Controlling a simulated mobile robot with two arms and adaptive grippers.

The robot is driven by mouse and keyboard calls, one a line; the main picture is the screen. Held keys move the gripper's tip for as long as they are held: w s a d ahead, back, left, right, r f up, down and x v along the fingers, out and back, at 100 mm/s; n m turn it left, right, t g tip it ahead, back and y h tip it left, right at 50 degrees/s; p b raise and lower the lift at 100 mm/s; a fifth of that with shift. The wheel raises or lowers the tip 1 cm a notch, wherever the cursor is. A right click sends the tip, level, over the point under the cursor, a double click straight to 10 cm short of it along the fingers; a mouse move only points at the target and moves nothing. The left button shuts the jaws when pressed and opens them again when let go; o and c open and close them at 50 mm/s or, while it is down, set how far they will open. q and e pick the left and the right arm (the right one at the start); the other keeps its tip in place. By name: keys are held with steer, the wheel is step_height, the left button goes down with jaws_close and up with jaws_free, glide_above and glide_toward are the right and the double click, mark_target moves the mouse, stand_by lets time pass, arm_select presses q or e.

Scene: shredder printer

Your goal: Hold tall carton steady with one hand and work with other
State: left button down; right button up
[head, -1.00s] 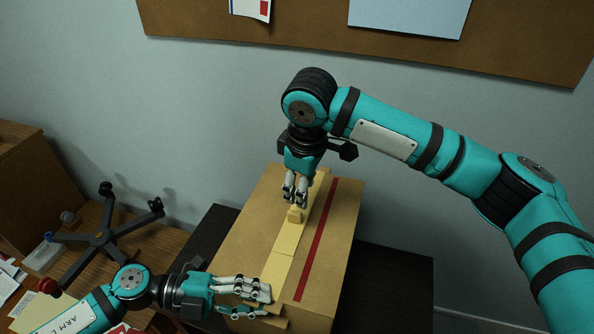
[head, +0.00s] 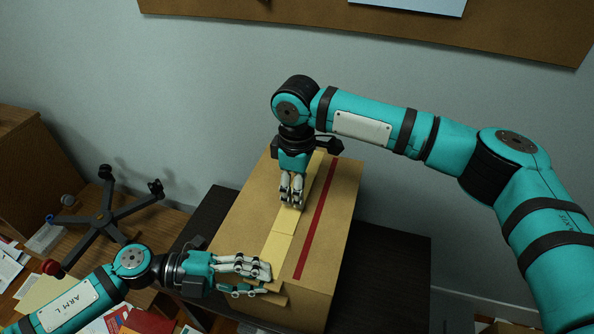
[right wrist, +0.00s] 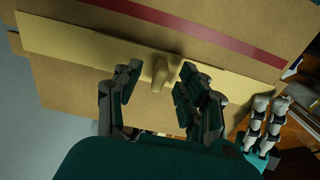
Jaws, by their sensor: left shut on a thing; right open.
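The tall carton (head: 341,205) is brown with a red stripe and a pale yellow strip (head: 281,245) along its top. My left gripper (head: 264,277) is shut on the near left edge of the carton; its fingers also show in the right wrist view (right wrist: 264,122). My right gripper (head: 291,201) points down over the yellow strip. In the right wrist view it is open, with a small tan tab (right wrist: 160,72) between its fingertips. I cannot tell whether the fingers touch the tab, and they hide it in the head view.
The carton stands on a dark surface (head: 395,275). To the left is a wooden desk with a black star-shaped base (head: 107,222) and scattered papers. A wooden cabinet (head: 25,150) stands further left. A wall with a pinboard (head: 300,20) is behind.

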arm_select(q)
steer(key=shift+s+a+f, duration=0.15)
steer(key=shift+s+f, duration=0.05)
steer(key=shift+f, duration=0.35)
arm_select(e)
steer(key=shift+f, duration=0.85)
steer(key=shift+c, duration=0.2)
jaws_close()
steer(key=c, duration=0.7)
jaws_free()
steer(key=shift+c, duration=0.2)
steer(key=shift+r, duration=1.35)
jaws_close()
steer(key=shift+r, duration=3.45)
arm_select(q)
steer(key=c, duration=1.1)
jaws_free()
steer(key=shift+r, duration=0.1)
arm_select(e)
steer(key=shift+a, duration=0.1)
arm_select(q)
steer(key=shift+w+r, duration=0.1)
steer(key=shift+w, duration=0.1)
